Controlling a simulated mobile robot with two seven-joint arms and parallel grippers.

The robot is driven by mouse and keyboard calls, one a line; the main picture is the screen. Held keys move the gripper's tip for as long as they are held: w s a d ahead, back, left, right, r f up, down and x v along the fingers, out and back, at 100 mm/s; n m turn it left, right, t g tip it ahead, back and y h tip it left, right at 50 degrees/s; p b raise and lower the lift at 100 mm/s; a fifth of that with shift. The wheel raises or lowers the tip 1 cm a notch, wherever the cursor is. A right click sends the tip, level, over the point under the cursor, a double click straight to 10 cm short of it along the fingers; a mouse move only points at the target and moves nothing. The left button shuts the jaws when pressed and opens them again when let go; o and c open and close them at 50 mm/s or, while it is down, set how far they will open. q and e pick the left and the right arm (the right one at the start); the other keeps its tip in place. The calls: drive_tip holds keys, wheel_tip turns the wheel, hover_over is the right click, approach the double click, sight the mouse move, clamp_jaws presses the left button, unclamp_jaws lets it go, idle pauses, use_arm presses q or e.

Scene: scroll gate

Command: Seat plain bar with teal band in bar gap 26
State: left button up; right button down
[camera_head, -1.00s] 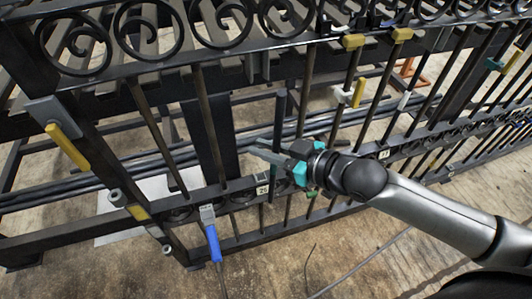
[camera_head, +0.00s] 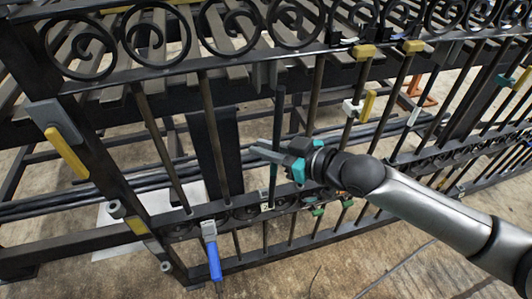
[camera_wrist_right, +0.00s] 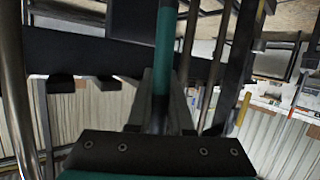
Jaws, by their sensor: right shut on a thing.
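My right gripper (camera_head: 268,152) comes in from the right in front of the gate and is shut on a dark plain bar (camera_head: 279,105). The bar stands nearly upright, with its teal band (camera_head: 273,175) below the jaws. In the right wrist view the teal band (camera_wrist_right: 164,45) runs up between the jaws. The bar's top end shows below the upper scroll rail (camera_head: 240,62). Its lower end comes down near the lower rail (camera_head: 245,210), by a small pale tag (camera_head: 267,206) that I cannot read. I cannot tell whether the end touches the rail. My left gripper is not in view.
A blue-handled clamp (camera_head: 212,250) hangs on the lower rail left of the bar. A yellow-handled clamp (camera_head: 66,152) is on the left post. Fixed bars (camera_head: 315,100) stand on both sides of the held bar. Dark cables or rods (camera_head: 95,200) run behind the gate.

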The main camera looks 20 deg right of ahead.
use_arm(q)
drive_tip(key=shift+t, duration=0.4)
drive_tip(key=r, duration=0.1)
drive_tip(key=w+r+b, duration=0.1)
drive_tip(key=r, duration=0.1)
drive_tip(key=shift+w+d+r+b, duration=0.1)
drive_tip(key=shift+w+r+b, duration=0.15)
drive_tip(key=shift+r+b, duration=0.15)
use_arm(e)
drive_tip(key=w, duration=0.5)
drive_tip(key=shift+w+a, duration=0.1)
drive_tip(key=shift+w, duration=0.2)
use_arm(q)
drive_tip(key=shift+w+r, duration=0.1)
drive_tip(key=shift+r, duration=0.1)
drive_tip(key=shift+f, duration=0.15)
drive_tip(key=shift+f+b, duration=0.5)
drive_tip(key=shift+b, duration=0.05)
use_arm(e)
drive_tip(key=shift+f, duration=1.05)
use_arm(q)
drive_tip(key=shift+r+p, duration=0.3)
drive_tip(key=shift+p, duration=0.05)
use_arm(e)
drive_tip(key=shift+w+g, duration=0.4)
drive_tip(key=shift+w, duration=0.75)
